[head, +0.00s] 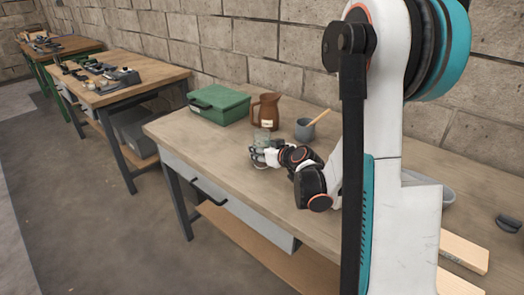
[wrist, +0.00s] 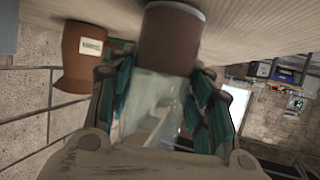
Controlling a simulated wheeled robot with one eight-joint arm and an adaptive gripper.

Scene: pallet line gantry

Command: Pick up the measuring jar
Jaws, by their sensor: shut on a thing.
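The measuring jar (head: 262,136) is clear glass and stands out above the fingers in the head view, near the middle of the workbench. In the wrist view, which looks upside down, its clear part (wrist: 153,100) lies between the finger pads, and a dark brown part (wrist: 168,42) extends toward the bench top. My gripper (head: 262,153) is shut on the jar, with one finger on each side (wrist: 160,105). The fingers hide the jar's lower part in the head view. I cannot tell whether its base touches the bench.
A brown pitcher (head: 265,111) with a label stands close behind the jar. A green case (head: 219,104) lies at the back left. The workbench's (head: 205,150) front left is clear.

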